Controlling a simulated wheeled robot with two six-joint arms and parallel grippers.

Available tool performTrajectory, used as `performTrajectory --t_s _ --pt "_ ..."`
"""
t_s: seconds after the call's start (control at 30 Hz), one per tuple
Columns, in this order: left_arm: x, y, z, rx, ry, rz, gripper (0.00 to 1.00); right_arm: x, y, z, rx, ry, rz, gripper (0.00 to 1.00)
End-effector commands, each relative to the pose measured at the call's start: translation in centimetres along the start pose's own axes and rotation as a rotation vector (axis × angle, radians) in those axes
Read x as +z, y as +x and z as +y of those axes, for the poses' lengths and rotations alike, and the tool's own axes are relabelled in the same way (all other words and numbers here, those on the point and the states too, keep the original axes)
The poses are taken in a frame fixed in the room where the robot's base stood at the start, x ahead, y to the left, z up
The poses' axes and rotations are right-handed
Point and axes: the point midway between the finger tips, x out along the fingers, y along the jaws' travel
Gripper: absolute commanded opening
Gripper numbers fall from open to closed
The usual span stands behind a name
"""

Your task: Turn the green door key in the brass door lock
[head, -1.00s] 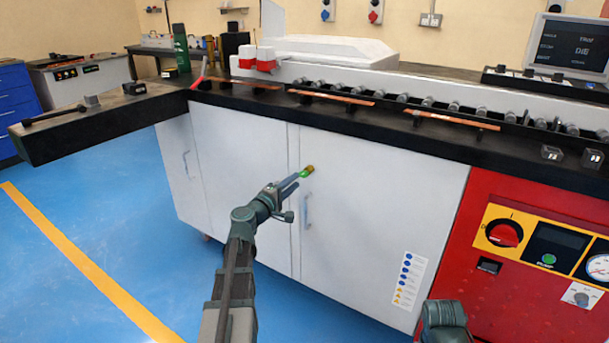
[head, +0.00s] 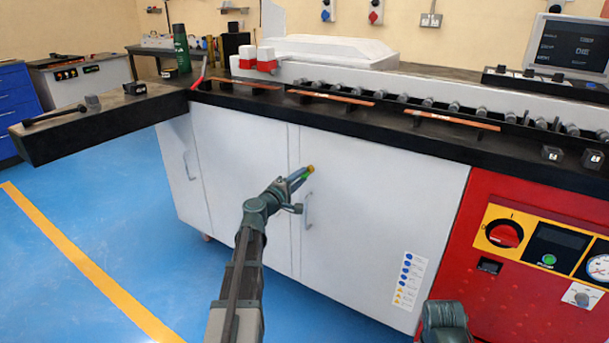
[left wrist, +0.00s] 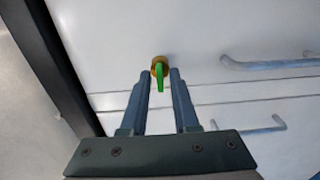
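The brass door lock (head: 311,168) sits on the white cabinet door near its upper left edge. It also shows in the left wrist view (left wrist: 160,62). The green door key (left wrist: 160,78) sits in the lock. In the left wrist view, its bow lies between my two fingertips, with a gap on each side. My left gripper (head: 300,178) is open at the lock, its fingers on either side of the key; it also shows in the left wrist view (left wrist: 160,82). In the head view the fingers mostly hide the key. Of my right arm only a dark part shows at the bottom; its fingers are out of view.
The white cabinet door (head: 380,220) is shut, with a metal handle (head: 308,210) just below the lock. The black worktop (head: 350,118) juts out above. A red control panel (head: 530,250) stands to the right. Blue floor is free at the left.

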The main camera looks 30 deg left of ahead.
Motion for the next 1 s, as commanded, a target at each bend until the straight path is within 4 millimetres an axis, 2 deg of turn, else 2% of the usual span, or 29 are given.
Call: performTrajectory --t_s 0.03,0.17,0.2,0.53,0.8,1.0 --pt "0.00 0.00 0.00 0.000 0.000 0.000 0.25 0.00 0.00 0.00 0.000 0.000 0.000 0.00" --pt "0.00 -0.01 0.00 0.000 0.000 0.000 0.02 0.00 0.00 0.00 0.000 0.000 0.000 0.00" --pt "0.00 -0.01 0.00 0.000 0.000 0.000 0.00 0.00 0.00 0.00 0.000 0.000 0.000 0.00" --pt "0.00 -0.01 0.00 0.000 -0.042 0.000 0.00 0.00 0.00 0.00 0.000 0.000 0.000 0.00" --pt "0.00 -0.01 0.00 0.000 -0.384 0.000 0.00 0.00 0.00 0.00 0.000 0.000 0.000 0.00" --pt "0.00 -0.01 0.00 0.000 -0.499 0.000 0.00 0.00 0.00 0.00 0.000 0.000 0.000 0.00"
